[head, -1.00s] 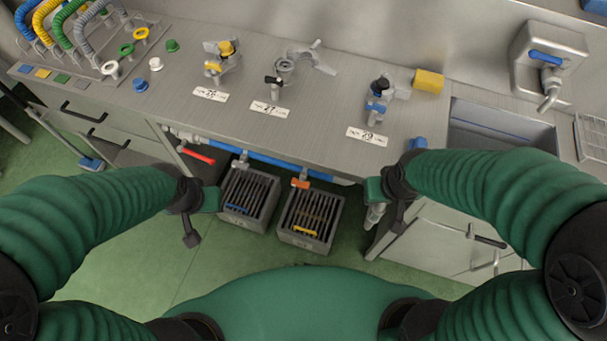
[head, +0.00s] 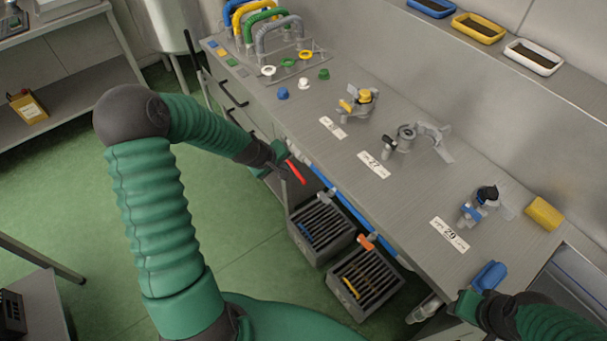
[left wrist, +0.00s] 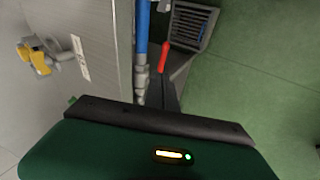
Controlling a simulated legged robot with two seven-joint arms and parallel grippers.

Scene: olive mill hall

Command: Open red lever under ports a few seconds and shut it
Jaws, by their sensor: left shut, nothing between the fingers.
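The red lever (head: 296,172) sits under the bench's front edge, on a blue pipe (head: 340,197). In the left wrist view the red lever (left wrist: 164,56) lies beside the blue pipe (left wrist: 142,40), just past my gripper's body. My left gripper (head: 284,163) is shut and empty at the left end of the red lever; whether it touches the lever I cannot tell. The ports with clamp fittings (head: 405,137) stand on the bench above. My right gripper (head: 466,304) is at the bench's front edge, lower right; its fingers are unclear.
Two grey slatted crates stand on the floor below the pipe, a left one (head: 309,247) and a right one (head: 338,289). An orange lever (head: 367,243) hangs above them. A blue block (head: 489,276) lies near my right gripper. Green floor to the left is clear.

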